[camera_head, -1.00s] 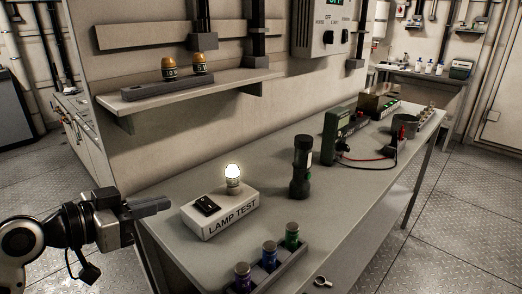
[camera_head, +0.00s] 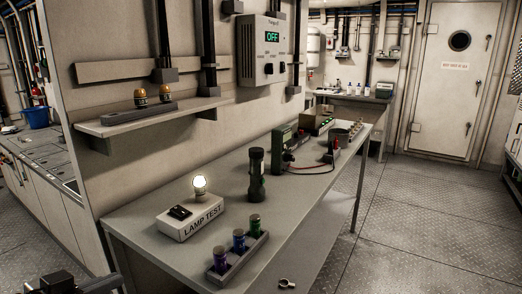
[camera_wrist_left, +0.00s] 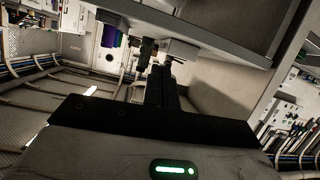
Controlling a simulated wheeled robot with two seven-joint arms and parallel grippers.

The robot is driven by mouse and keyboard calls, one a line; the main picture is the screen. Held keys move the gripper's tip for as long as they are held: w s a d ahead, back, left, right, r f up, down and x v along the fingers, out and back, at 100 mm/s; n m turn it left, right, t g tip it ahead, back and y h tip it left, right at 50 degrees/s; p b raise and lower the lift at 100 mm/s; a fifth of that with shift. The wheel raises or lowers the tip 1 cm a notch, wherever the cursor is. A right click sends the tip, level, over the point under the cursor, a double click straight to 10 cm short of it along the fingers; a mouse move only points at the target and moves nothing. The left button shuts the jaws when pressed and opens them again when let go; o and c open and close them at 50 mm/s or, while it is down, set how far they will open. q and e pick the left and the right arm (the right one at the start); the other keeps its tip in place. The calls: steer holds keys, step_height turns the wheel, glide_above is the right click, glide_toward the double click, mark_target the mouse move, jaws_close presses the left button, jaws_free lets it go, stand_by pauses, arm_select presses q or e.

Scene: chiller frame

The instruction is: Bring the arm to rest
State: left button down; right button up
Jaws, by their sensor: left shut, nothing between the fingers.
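My left gripper (camera_wrist_left: 161,80) shows in the left wrist view with its two dark fingers together and nothing between them. In the head view only a dark part of my left arm or gripper shows at the bottom left corner, left of the bench and apart from it; its fingertips cannot be made out there. My right gripper is not in view.
A shelf (camera_head: 95,128) is above. Open floor (camera_head: 430,215) lies right.

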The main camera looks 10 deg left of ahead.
arm_select(q)
steer(key=s+d+f+n+g+y, duration=0.15)
steer(key=d+f, duration=0.25)
steer(key=f, duration=0.4)
steer(key=s+d+f+g, duration=0.1)
steer(key=s+d+f, duration=0.1)
steer(key=d+f, duration=0.35)
steer(key=s+d+f, duration=0.5)
steer(key=d+f, duration=0.2)
steer(key=d, duration=0.1)
steer(key=shift+d+m, duration=0.35)
steer(key=shift+d, duration=0.05)
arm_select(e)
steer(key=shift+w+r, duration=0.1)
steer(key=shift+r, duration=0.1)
